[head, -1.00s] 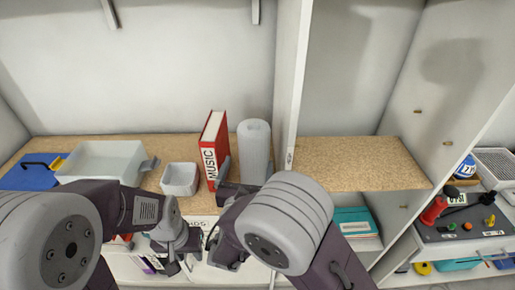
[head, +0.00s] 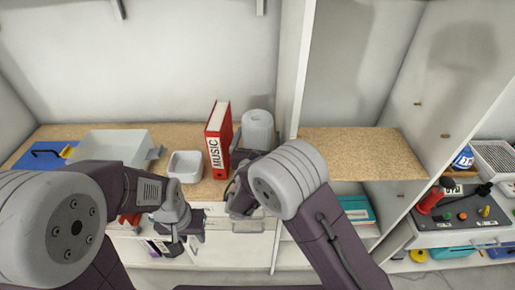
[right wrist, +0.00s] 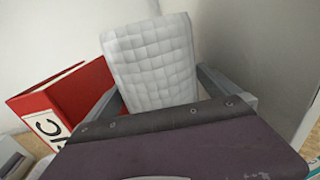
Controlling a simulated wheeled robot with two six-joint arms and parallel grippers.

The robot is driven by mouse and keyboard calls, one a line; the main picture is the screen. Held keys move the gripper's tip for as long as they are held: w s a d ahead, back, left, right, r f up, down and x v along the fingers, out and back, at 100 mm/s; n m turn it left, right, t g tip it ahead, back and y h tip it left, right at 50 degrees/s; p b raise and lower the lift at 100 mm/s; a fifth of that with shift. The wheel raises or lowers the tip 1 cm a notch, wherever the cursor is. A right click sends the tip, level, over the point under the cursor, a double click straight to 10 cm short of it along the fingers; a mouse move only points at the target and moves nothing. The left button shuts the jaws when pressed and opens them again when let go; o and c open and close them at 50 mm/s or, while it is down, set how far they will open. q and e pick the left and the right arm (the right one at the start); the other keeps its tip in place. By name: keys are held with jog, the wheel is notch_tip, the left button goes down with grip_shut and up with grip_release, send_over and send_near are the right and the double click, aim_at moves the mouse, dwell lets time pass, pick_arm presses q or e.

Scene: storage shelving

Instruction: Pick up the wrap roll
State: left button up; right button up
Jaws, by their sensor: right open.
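The wrap roll (head: 258,128) is a white, quilted-looking cylinder standing upright on the wooden shelf, right of the red MUSIC binder (head: 217,140). In the right wrist view the wrap roll (right wrist: 152,62) stands between the spread fingers of my right gripper (right wrist: 165,95), one finger on each side. I cannot tell whether either finger touches it. In the head view my right gripper (head: 245,160) is at the roll's base, partly hidden by its own arm, which also covers the lower roll. My left gripper (head: 199,226) appears open and empty, below the shelf's front edge.
The binder (right wrist: 72,98) stands close left of the roll. A vertical divider panel (head: 294,75) rises close on its right. A small white bin (head: 185,166) and a larger pale tray (head: 105,145) stand to the left. The right shelf section (head: 365,150) is bare.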

jog(key=shift+s, duration=0.2)
jog(key=c, duration=1.3)
jog(key=shift+w, duration=0.1)
jog(key=c, duration=0.5)
jog(key=shift+r, duration=0.1)
